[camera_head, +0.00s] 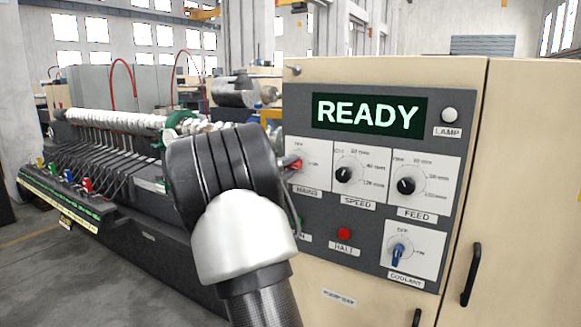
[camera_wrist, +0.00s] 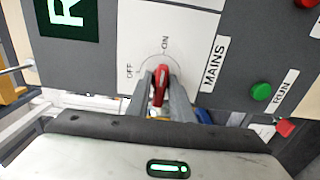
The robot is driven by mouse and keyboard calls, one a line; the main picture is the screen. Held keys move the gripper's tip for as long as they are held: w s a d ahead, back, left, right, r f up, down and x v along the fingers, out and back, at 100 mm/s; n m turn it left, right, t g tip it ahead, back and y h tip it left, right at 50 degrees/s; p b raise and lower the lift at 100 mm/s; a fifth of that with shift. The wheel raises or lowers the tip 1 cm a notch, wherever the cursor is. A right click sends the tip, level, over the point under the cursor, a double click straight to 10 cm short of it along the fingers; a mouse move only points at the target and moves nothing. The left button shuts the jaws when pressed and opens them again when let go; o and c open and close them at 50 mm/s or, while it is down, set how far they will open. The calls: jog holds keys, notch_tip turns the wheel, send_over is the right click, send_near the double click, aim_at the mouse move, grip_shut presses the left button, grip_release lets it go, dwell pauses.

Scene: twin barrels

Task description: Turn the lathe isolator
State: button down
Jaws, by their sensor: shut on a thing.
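The lathe isolator is a red rotary knob (camera_head: 295,164) on the dial marked MAINS, at the upper left of the grey control panel (camera_head: 385,262). In the wrist view the red knob (camera_wrist: 160,86) sits between the two grey fingers of my gripper (camera_wrist: 161,78), which is shut on it. The knob's long axis lies roughly in line with the ON mark; the OFF mark is off to its left in the wrist view. In the head view my gripper's body hides the fingers and part of the dial. The display (camera_head: 366,114) shows READY in lit green letters.
Black SPEED (camera_head: 344,174) and FEED (camera_head: 406,185) knobs are right of the isolator. A red HALT button (camera_head: 344,234) and blue COOLANT knob (camera_head: 398,252) are below. The green RUN button (camera_wrist: 261,92) is close to my gripper. The lathe (camera_head: 130,200) stands left.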

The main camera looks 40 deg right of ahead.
jog(key=shift+n, duration=0.4)
jog(key=n+b, duration=0.1)
jog(key=n, duration=0.3)
jog(key=shift+n, duration=0.3)
jog(key=n+p, duration=0.1)
jog(key=n, duration=0.4)
jog(key=shift+r+p, duration=0.1)
jog(key=shift+p, duration=0.25)
jog(key=n+p, duration=0.2)
jog(key=n, duration=0.2)
jog(key=shift+n+p, duration=0.3)
jog(key=shift+n, duration=0.1)
jog(key=shift+n+p, duration=1)
jog(key=shift+n, duration=0.4)
jog(key=c, duration=1.8)
grip_release()
jog(key=shift+o, duration=0.2)
